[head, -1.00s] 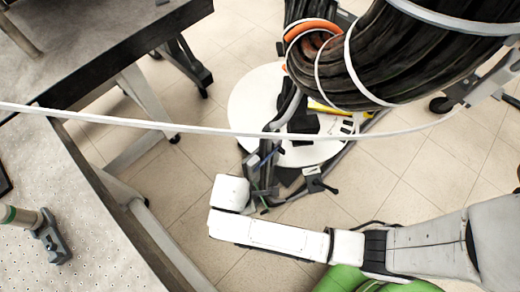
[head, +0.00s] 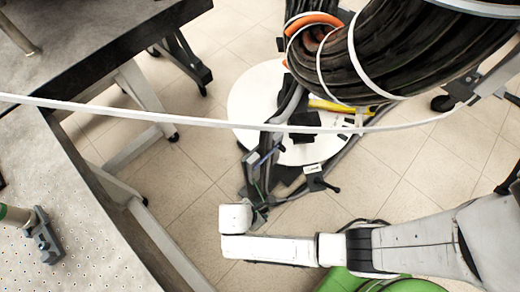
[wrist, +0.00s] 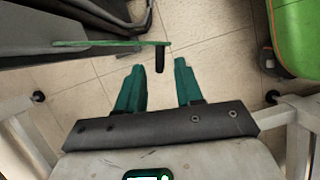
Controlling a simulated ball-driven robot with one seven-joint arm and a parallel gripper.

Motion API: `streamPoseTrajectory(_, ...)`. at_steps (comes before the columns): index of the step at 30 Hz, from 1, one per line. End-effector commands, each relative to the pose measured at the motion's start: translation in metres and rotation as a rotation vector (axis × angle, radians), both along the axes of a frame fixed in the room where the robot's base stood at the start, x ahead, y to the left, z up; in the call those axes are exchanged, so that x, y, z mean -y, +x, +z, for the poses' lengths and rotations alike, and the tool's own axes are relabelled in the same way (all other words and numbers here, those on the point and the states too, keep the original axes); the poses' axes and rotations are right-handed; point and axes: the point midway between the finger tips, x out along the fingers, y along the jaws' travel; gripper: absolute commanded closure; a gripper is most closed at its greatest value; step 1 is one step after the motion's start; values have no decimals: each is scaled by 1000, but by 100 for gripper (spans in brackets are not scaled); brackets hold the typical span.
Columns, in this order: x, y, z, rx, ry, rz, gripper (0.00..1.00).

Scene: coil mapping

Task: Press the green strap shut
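The green strap (wrist: 100,46) runs sideways across the upper left of the wrist view, along a dark grey frame part. A short black end piece (wrist: 160,57) hangs at its right end. My gripper (wrist: 159,66) has two teal fingers set apart, with nothing between them but the floor behind. The black end piece appears just past the fingertips, between them in the picture; I cannot tell whether anything touches. In the head view my gripper fingers are hidden below my white wrist. Only a thin green trace shows near the dark stand there.
A dark stand (head: 252,168) rises beside a round white base (head: 255,95). A thick black cable coil (head: 375,55) hangs at upper right. A perforated table (head: 80,235) fills the left, and a white band crosses the view. Tiled floor (head: 185,215) lies open between.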

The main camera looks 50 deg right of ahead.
Motion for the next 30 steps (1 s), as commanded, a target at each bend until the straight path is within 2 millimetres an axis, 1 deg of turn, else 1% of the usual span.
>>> streamPoseTrajectory(1,2,0,-6,0,0,0,64)
streamPoseTrajectory(4,4,-1,-11,0,0,1,64)
streamPoseTrajectory(14,5,-1,-13,1,1,0,64)
streamPoseTrajectory(25,6,-1,-13,1,1,0,98)
streamPoseTrajectory(26,6,-1,-13,2,1,1,100)
streamPoseTrajectory(30,6,0,-13,2,1,0,100)
